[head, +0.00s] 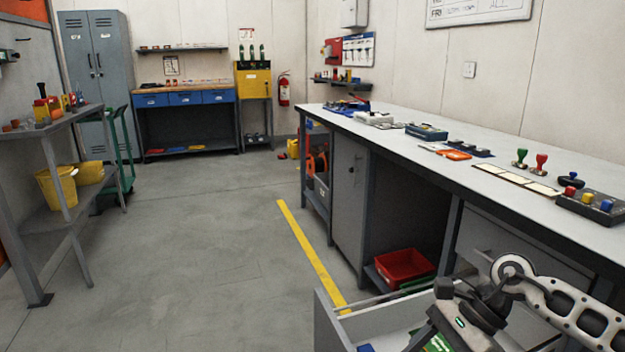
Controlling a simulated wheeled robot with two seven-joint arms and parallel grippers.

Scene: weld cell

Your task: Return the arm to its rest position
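My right arm (572,306) comes in from the lower right corner, a pale link with oval holes and a dark wrist joint. My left arm and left gripper are out of view. Part of the drawer's inside is hidden behind my gripper; a green item and a blue item show in it.
The long workbench (400,140) runs along the right with stamps, trays and cards on top. A red bin (404,266) sits on its lower shelf. A shelf table (50,215) with yellow buckets stands left. The floor between, with a yellow line (312,257), is clear.

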